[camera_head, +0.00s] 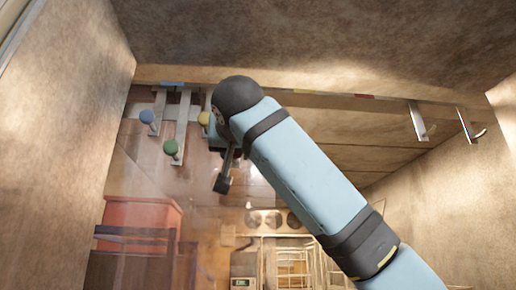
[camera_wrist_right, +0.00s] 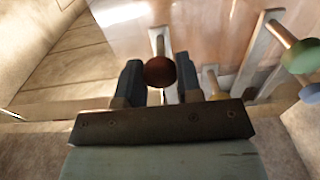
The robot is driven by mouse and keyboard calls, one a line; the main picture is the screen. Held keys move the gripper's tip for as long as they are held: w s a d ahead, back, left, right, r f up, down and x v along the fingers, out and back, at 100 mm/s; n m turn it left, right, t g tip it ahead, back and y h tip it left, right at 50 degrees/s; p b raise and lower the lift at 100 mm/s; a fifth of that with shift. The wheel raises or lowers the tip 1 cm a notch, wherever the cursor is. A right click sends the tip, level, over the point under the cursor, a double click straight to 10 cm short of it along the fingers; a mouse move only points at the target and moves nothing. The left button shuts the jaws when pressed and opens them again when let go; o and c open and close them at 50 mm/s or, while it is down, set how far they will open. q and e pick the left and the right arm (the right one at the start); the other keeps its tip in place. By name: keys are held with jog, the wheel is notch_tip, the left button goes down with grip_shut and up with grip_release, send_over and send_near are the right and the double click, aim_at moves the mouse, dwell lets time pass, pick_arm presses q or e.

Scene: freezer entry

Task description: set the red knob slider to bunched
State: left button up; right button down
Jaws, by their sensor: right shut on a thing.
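The red knob (camera_wrist_right: 159,71) is dark red and round, at the end of a pale slider bar (camera_wrist_right: 157,38) in the right wrist view. My right gripper (camera_wrist_right: 158,78) has one dark finger on each side of the knob and is shut on it. In the head view my right gripper (camera_head: 224,165) is partly hidden behind my pale blue arm, with one dark finger showing. The red knob cannot be made out there. My left gripper is not in view.
Beside it are sliders with a yellow knob (camera_head: 204,118), a green knob (camera_head: 171,147) and a blue knob (camera_head: 147,116). The yellow knob (camera_wrist_right: 212,84) is close to my finger in the wrist view. Metal brackets (camera_head: 417,122) stick out farther right.

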jog(key=shift+a, duration=0.35)
jog(key=c, duration=0.9)
grip_release()
jog(key=shift+o, duration=0.6)
jog(key=shift+a, duration=0.3)
jog(key=shift+s+d, duration=0.1)
jog(key=shift+d, duration=0.05)
